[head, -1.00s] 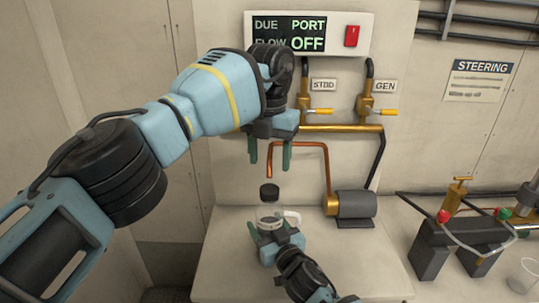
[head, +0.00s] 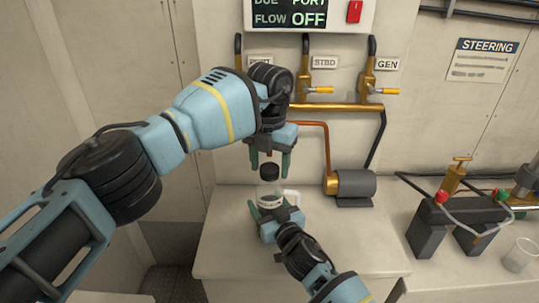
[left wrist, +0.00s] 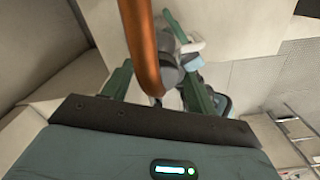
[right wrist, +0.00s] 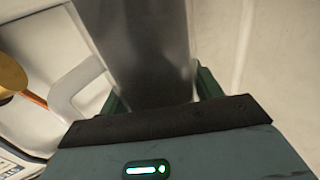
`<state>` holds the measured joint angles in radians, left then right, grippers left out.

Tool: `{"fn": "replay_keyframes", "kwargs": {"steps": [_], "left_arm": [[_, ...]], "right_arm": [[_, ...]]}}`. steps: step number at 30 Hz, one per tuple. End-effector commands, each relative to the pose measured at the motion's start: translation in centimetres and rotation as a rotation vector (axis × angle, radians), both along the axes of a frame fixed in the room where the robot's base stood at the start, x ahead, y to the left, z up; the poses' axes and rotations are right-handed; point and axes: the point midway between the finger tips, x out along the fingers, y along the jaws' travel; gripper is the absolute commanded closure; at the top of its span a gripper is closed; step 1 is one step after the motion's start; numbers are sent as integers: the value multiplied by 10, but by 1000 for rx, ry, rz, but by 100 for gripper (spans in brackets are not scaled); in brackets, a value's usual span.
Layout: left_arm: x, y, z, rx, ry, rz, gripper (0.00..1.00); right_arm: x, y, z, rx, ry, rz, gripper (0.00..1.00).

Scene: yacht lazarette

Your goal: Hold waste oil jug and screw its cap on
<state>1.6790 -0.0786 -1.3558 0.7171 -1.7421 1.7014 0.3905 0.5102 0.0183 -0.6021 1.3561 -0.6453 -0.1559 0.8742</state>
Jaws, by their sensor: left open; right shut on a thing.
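The waste oil jug (head: 270,192) is a small clear container with a white handle (head: 291,197) on its right. It stands upright over the counter with a black cap (head: 269,172) at its top; I cannot tell how tightly the cap sits. My right gripper (head: 276,212) is shut on the jug's body, which fills the middle of the right wrist view (right wrist: 145,50). My left gripper (head: 270,162) is open, fingers pointing down, with its tips about level with the cap.
A copper pipe (head: 327,150) runs from a grey pump (head: 355,185) and passes close to my left gripper. Yellow-handled valves (head: 318,90) and a flow panel (head: 290,15) are on the wall. A clear cup (head: 520,254) stands far right. The counter (head: 235,240) left of the jug is clear.

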Motion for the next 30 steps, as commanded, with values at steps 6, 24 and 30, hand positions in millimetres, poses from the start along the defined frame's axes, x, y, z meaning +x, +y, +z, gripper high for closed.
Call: {"fn": "replay_keyframes", "kwargs": {"steps": [6, 24, 30], "left_arm": [[0, 0, -1, 0, 0, 0, 42], [0, 0, -1, 0, 1, -7, 88], [0, 0, -1, 0, 1, -7, 41]], "right_arm": [[0, 0, -2, 0, 4, 0, 100], [0, 0, -2, 0, 4, 0, 100], [0, 0, -2, 0, 4, 0, 100]]}}
